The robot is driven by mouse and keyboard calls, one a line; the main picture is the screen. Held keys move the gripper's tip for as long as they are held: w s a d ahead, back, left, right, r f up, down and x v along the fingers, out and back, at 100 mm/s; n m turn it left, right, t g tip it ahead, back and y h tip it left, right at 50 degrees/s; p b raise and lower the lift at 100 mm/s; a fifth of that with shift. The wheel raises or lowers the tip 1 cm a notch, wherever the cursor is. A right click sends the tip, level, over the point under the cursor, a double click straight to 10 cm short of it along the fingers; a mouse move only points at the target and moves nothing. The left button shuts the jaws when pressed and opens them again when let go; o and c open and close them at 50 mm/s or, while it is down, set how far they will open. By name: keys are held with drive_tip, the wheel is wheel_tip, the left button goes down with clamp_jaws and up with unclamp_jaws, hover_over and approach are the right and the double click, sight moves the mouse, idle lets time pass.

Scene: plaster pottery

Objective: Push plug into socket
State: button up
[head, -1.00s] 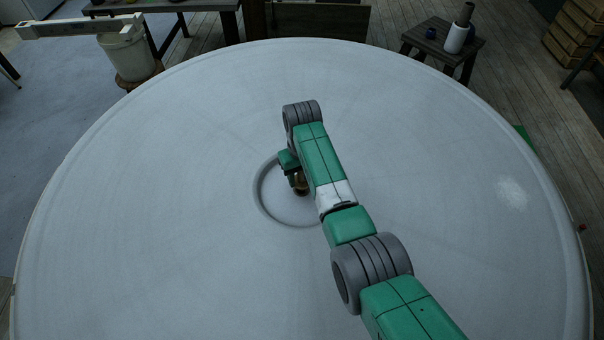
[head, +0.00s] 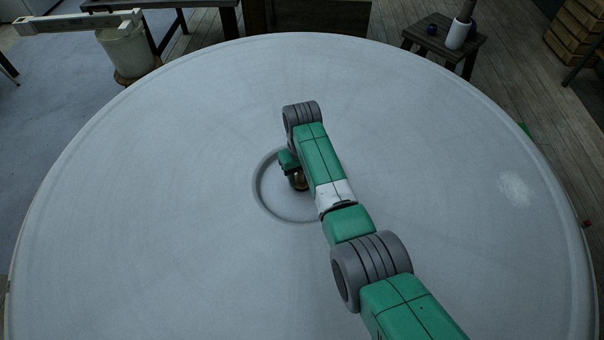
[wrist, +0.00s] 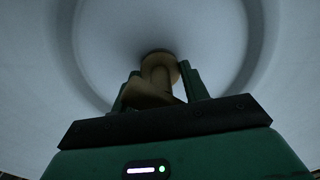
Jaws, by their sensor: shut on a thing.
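A brass-coloured plug (head: 299,181) is in my gripper (wrist: 160,77), over the round recess (head: 268,206) in the middle of a big pale disc (head: 150,200). In the wrist view, the plug (wrist: 157,72) sits between the two green fingers, which are shut on it. Its round far end points at the recess floor. I cannot tell whether that end touches the floor. No socket opening shows; the plug and my gripper cover the middle of the recess. In the head view my arm partly hides the plug.
The disc is otherwise bare, apart from a whitish patch (head: 515,189) at the right. Beyond its rim stand a bucket (head: 124,52) at the back left, a small table (head: 432,42) with a white cylinder (head: 458,34), and wooden crates (head: 580,33) at the back right.

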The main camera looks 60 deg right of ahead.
drive_tip(key=shift+f+b, duration=0.5)
drive_tip(key=shift+f, duration=0.25)
drive_tip(key=o, duration=1.2)
drive_tip(key=shift+c, duration=0.2)
wheel_tip(320, 180, up, 8)
drive_tip(key=shift+d+p, duration=0.1)
drive_tip(key=shift+p, duration=0.85)
